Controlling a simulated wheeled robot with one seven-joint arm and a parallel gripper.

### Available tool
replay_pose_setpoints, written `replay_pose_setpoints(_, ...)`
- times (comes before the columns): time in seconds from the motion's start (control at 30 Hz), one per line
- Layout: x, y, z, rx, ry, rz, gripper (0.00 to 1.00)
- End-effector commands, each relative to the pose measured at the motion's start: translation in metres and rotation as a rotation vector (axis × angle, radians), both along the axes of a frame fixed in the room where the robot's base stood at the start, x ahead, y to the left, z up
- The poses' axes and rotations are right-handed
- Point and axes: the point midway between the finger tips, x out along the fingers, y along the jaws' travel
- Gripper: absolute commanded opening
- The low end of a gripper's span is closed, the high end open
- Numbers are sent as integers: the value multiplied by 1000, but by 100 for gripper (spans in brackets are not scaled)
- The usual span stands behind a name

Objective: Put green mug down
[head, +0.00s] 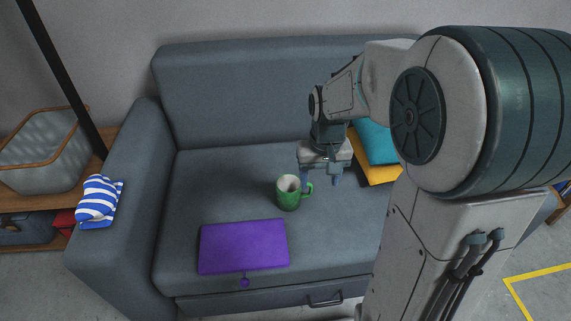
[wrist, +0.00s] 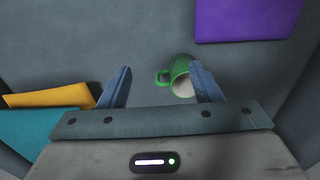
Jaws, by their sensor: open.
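The green mug (head: 287,198) stands upright on the grey sofa seat in the head view, its handle on the right side. It also shows in the wrist view (wrist: 180,70), partly hidden behind one finger of my gripper. My gripper (head: 320,182) is open, with its fingers pointing down, above the seat beside the handle side of the mug. In the wrist view the two blue fingers (wrist: 160,88) are wide apart, with nothing held between them. Whether a finger touches the mug is hard to tell.
A purple flat case (head: 244,246) lies on the seat in front of the mug. Teal (head: 374,142) and yellow (head: 378,174) items lie at the right, near my arm. A blue-striped cloth (head: 98,200) lies on the left armrest. The seat left of the mug is clear.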

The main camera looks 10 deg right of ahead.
Motion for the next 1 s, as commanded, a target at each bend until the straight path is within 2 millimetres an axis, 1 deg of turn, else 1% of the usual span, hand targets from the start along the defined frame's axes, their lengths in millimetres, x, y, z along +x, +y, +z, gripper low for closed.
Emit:
replay_pose_setpoints(0.03, 18, -1, -1, -1, 12, -2, 58)
replay_pose_setpoints(0.2, 72, -2, -19, -4, 32, -3, 58)
replay_pose_setpoints(0.3, 96, -2, -33, -6, 41, -2, 58)
replay_pose_setpoints(0.4, 113, -3, -44, -8, 48, -1, 58)
replay_pose_setpoints(0.5, 123, -2, -52, -10, 52, 0, 58)
replay_pose_setpoints(0.57, 126, -3, -56, -10, 52, 0, 58)
replay_pose_setpoints(0.67, 128, -3, -69, -10, 54, 0, 58)
replay_pose_setpoints(0.9, 127, -3, -118, -10, 55, 0, 58)
replay_pose_setpoints(1.0, 128, -3, -133, -10, 53, 0, 58)
